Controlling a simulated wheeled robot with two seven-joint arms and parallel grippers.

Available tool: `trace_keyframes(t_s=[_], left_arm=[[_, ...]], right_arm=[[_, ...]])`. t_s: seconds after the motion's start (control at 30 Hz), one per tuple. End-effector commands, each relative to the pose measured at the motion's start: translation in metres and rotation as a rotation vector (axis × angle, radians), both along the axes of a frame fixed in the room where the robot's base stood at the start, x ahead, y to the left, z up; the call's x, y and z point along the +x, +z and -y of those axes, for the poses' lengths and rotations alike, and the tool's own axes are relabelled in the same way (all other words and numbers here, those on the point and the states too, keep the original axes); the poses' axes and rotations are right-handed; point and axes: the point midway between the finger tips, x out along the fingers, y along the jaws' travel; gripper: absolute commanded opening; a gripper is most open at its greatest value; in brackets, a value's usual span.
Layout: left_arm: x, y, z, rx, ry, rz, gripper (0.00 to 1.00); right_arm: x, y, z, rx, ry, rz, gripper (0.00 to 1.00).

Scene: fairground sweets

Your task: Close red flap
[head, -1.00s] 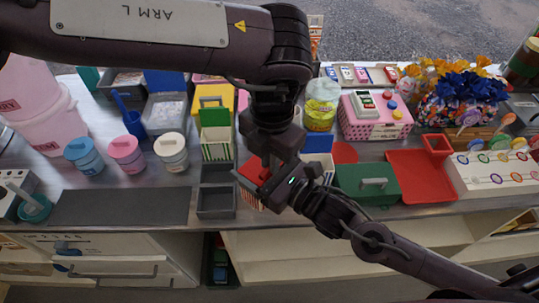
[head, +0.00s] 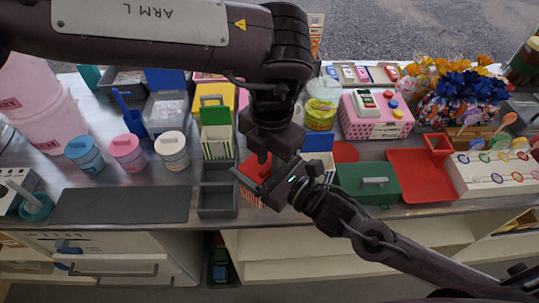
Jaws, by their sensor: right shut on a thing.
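The red flap (head: 249,167) is on a small red-and-white striped box (head: 246,194) at the front middle of the counter in the head view. The flap lies tilted over the box top, and my grippers cover part of it. My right gripper (head: 270,186), coming from the lower right, is at the flap's right side and shut on it; its fingertips are mostly hidden. My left gripper (head: 262,163) hangs from above, just behind and over the flap. Its fingers are dark and overlapped, so its opening cannot be made out.
Grey trays (head: 216,201) stand close left of the striped box. A striped box with a raised green flap (head: 215,116) stands behind left. A green box (head: 368,183) and red tray (head: 420,175) are to the right. The dark mat (head: 120,205) at front left is clear.

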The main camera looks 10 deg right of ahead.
Motion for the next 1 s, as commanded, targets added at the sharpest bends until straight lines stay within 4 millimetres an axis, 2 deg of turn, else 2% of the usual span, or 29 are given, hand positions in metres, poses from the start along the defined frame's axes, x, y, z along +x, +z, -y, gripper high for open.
trace_keyframes(t_s=[0.03, 0.5, 0.7, 1.0], left_arm=[[-0.005, 0.006, 0.006, -0.013, -0.013, -0.009, 0.33], [-0.001, 0.069, 0.003, -0.004, -0.002, 0.000, 0.33], [-0.001, 0.079, 0.002, -0.002, -0.001, 0.001, 0.33], [-0.001, 0.079, 0.002, -0.001, 0.000, 0.000, 0.33]], right_arm=[[0.001, -0.007, 0.002, -0.012, -0.006, -0.015, 0.44], [0.001, -0.005, 0.001, -0.008, -0.004, -0.009, 0.44], [0.001, -0.004, 0.001, -0.006, -0.003, -0.008, 0.44], [0.001, -0.004, 0.001, -0.006, -0.003, -0.007, 0.44]])
